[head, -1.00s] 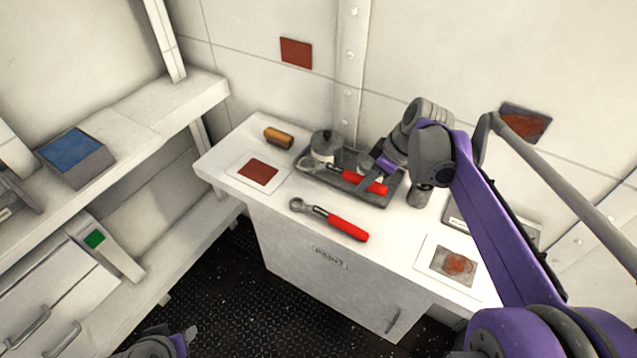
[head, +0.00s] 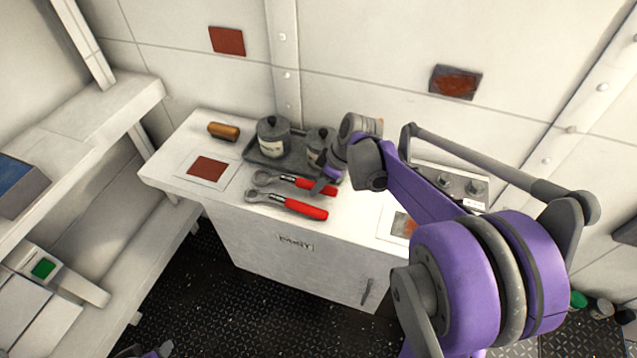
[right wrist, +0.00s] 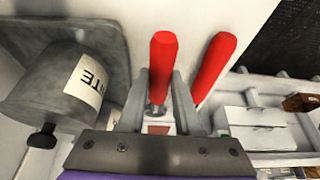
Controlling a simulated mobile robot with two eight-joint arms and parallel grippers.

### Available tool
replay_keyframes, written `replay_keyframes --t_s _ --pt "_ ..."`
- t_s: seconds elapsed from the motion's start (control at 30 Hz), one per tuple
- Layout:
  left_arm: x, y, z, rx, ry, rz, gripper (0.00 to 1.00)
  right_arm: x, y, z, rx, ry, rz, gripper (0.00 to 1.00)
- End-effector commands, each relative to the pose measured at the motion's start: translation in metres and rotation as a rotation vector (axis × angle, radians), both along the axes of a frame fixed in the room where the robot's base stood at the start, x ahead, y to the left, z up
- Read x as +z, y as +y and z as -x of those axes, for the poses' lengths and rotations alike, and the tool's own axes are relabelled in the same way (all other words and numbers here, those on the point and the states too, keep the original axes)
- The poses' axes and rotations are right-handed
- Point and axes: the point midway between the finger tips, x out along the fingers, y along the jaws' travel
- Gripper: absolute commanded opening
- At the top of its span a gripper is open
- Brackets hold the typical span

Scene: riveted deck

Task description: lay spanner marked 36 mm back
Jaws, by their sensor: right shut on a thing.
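My right gripper (head: 322,185) is shut on the red handle of a spanner (head: 290,181), just in front of the tray. Its grey ring end points left. In the right wrist view the held spanner's handle (right wrist: 163,55) stands between the fingers (right wrist: 160,95). A second red-handled spanner (head: 300,208) lies on the white counter (head: 225,196), nearer the front edge and roughly parallel. It also shows in the right wrist view (right wrist: 213,65). I cannot read a size mark on either, nor tell whether the held one touches the counter. My left gripper (head: 160,351) is barely in view at the bottom edge.
A dark tray (head: 262,162) behind the spanners holds lidded pots (head: 272,138). One pot in the right wrist view has a partly visible label (right wrist: 92,80). A brown cylinder (head: 224,131) and a red-patterned card (head: 208,168) lie left; another card (head: 404,226) lies right.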

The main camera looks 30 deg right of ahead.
Motion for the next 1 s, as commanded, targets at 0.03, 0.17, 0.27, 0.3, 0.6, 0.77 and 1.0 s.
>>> replay_keyframes --t_s 0.03,0.17,0.27,0.3,0.6,0.77,1.0 --pt "-0.001 0.0 0.0 0.0 0.001 0.0 0.5 -0.001 0.0 0.0 0.0 0.0 0.0 0.38" --pt "-0.001 0.0 0.0 0.0 0.0 0.0 0.5 -0.001 0.0 0.0 0.0 0.0 0.0 0.61" --pt "-0.001 0.0 0.0 0.0 0.0 0.0 0.5 -0.001 0.0 0.0 0.0 0.0 0.0 0.62" --pt "-0.001 0.0 0.0 0.0 0.0 0.0 0.5 -0.001 0.0 0.0 0.0 0.0 0.0 0.62" --pt "0.002 0.0 -0.001 0.0 -0.002 0.0 0.5 0.011 -0.003 0.003 -0.002 0.0 0.0 0.62" --pt "0.006 0.0 -0.002 0.0 -0.004 0.0 0.5 0.04 -0.011 0.013 -0.004 -0.001 0.0 0.62" --pt "0.011 0.0 -0.004 0.0 -0.008 0.0 0.5 0.086 -0.023 0.029 -0.003 -0.001 0.0 0.62"
